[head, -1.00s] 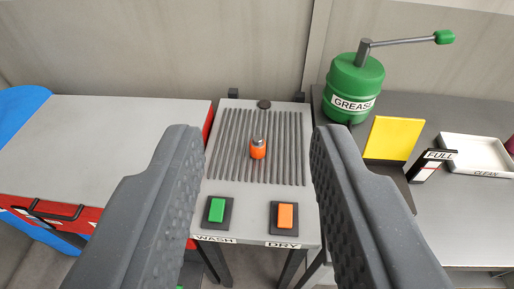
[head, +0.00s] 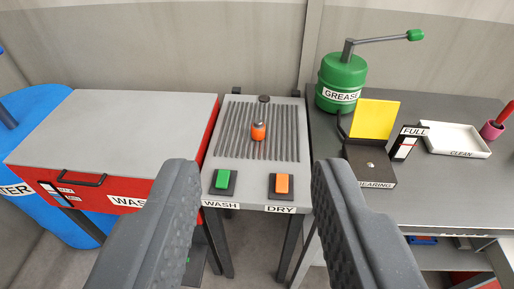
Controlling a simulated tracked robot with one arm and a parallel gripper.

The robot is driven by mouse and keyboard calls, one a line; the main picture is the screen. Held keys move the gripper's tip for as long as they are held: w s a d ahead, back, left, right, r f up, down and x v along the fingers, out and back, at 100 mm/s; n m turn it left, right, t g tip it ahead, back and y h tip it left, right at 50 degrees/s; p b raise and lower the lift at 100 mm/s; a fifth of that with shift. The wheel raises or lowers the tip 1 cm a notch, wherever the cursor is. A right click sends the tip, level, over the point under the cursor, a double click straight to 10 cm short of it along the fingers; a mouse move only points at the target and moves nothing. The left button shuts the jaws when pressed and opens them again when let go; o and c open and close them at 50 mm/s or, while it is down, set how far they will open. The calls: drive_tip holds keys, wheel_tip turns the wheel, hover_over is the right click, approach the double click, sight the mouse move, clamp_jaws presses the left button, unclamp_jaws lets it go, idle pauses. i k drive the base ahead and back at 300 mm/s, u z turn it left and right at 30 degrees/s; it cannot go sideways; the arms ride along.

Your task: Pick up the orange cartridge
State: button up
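Nothing is between the fingertips.
A green WASH button (head: 222,179) and an orange DRY button (head: 281,184) sit on the stand's front. A red washer (head: 120,190) stands left. On the right bench are a green grease pot (head: 341,80), yellow-lidded bearing box (head: 372,168) and white CLEAN tray (head: 457,139).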

sight(258, 127)
drive_tip(key=u, duration=0.4)
drive_tip(key=i, duration=1.15)
drive_tip(key=z, duration=0.6)
